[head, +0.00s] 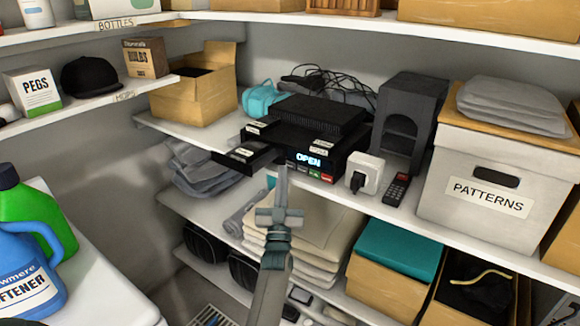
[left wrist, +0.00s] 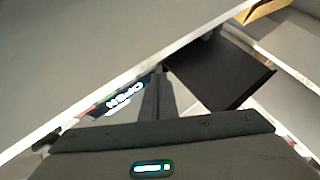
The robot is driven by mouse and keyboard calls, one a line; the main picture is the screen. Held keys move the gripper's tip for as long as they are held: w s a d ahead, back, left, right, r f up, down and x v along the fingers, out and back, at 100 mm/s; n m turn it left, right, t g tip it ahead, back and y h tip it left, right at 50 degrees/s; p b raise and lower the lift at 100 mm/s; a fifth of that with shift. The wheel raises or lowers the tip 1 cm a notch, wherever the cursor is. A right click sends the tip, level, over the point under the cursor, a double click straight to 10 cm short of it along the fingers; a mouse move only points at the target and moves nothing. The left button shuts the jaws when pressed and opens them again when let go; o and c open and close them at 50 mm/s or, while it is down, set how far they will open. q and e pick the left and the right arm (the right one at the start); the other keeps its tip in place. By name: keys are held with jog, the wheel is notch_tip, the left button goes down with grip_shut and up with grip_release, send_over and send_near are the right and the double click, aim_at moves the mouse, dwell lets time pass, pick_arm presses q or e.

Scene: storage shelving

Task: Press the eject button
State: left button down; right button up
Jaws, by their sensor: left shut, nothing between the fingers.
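A black player (head: 318,140) stands on the middle shelf with its lit display reading OPEN (head: 308,160). Its tray (head: 246,153) sticks out at the front left with a labelled item on it. Small coloured buttons (head: 326,178) sit low on the front; which one is eject is too small to read. My left gripper (head: 283,170) is shut and empty, its tips at the front face just left of the display. In the left wrist view the shut fingertips (left wrist: 158,72) lie between the lit display (left wrist: 125,99) and the black tray (left wrist: 222,75). Contact with a button cannot be told. My right gripper is out of view.
Right of the player are a white socket box with a black plug (head: 362,172), a remote (head: 396,188), a dark speaker-like box (head: 410,115) and a PATTERNS box (head: 480,190). An open carton (head: 195,95) stands left. Folded cloths (head: 300,235) lie on the shelf below.

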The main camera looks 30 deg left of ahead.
pick_arm(q)
jog(key=shift+w, duration=0.15)
dwell(0.5)
jog(key=shift+w+b, duration=0.25)
jog(key=shift+b, duration=0.05)
jog(key=shift+w+d+b, duration=0.1)
jog(key=shift+w+b, duration=0.2)
jog(key=shift+w, duration=0.1)
dwell(0.7)
jog(key=shift+s, duration=0.2)
jog(key=shift+s+p, duration=0.45)
jog(key=shift+s, duration=0.2)
dwell(0.3)
jog(key=s, duration=0.1)
jog(key=s+p, duration=0.1)
jog(key=s, duration=0.1)
jog(key=s+p, duration=0.1)
jog(key=s, duration=0.1)
jog(key=shift+a, duration=0.25)
